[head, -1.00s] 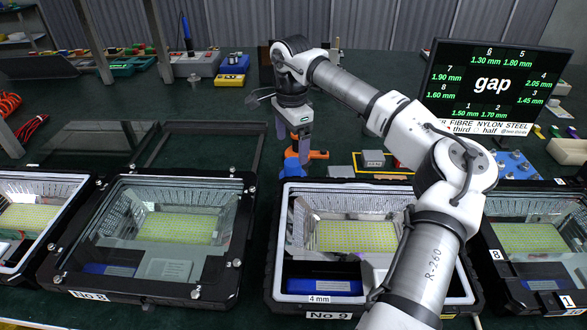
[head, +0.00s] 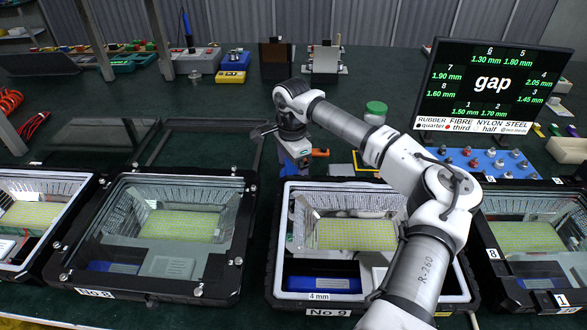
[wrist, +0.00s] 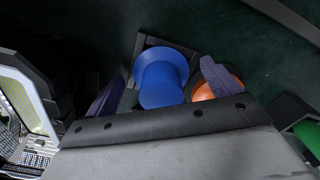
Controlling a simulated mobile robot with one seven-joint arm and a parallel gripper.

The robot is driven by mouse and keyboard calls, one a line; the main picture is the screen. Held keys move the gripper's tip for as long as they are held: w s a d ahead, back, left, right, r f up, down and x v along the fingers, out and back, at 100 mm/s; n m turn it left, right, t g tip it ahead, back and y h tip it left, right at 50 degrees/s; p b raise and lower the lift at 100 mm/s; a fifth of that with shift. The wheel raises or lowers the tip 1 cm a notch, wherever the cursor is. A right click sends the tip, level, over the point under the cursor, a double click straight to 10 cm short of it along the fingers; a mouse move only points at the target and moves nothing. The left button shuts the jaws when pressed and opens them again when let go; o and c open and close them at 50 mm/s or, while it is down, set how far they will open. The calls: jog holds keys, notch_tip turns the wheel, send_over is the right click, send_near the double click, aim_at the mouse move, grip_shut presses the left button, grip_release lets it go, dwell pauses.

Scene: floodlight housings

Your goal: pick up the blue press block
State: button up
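My gripper, also in the wrist view (wrist: 161,92), is open. One purple finger is left of the block and one right of it, with visible gaps.
An orange object (head: 320,153) lies right beside the block, close to the right finger. Housing No 9 (head: 276,245) is in front, with housing No 8 (head: 60,262) to its left.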

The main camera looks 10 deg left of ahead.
jog(key=c, duration=1.1)
jog(key=shift+r, duration=0.1)
notch_tip(320, 180, up, 20)
jog(key=shift+b, duration=0.6)
